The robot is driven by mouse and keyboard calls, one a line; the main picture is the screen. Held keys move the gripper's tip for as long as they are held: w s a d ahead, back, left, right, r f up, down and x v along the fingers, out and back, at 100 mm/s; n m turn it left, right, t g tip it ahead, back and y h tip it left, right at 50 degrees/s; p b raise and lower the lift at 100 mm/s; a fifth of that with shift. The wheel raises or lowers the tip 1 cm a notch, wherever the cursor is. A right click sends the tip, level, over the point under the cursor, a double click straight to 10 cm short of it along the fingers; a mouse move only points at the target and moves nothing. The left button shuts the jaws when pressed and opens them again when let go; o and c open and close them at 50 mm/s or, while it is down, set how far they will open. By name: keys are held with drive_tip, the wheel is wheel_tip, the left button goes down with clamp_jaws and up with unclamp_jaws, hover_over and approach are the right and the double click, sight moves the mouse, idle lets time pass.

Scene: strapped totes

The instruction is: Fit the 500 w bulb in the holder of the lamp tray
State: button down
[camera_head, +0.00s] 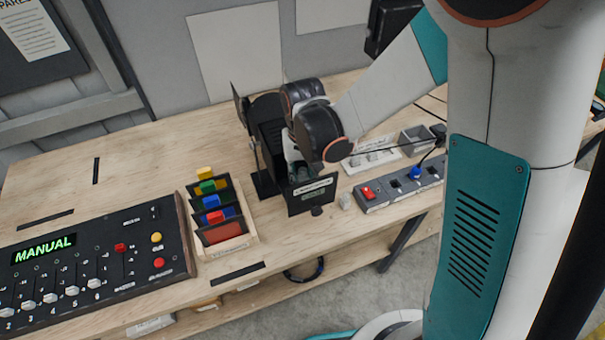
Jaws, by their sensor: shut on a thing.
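The lamp tray (306,199) is a black plate with a white label, drawn out at the front of a black lamp housing (268,138). My gripper (293,172) reaches down just behind the plate, beside the housing. It is shut on what appears to be the bulb, but the wrist and fingers hide most of it. The holder inside the tray is hidden too. I cannot tell whether the bulb touches the holder.
A grey power strip (402,184) with a red switch and blue plug lies to the right. Behind it are a white rack (372,158) and grey bin (416,139). A slotted box of coloured pieces (227,241) and a control desk (90,262) reading MANUAL stand left.

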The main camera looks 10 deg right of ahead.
drive_tip(key=shift+f+b, duration=0.35)
drive_tip(key=shift+f, duration=0.05)
drive_tip(key=c, duration=1.2)
unclamp_jaws()
drive_tip(key=shift+r, duration=0.15)
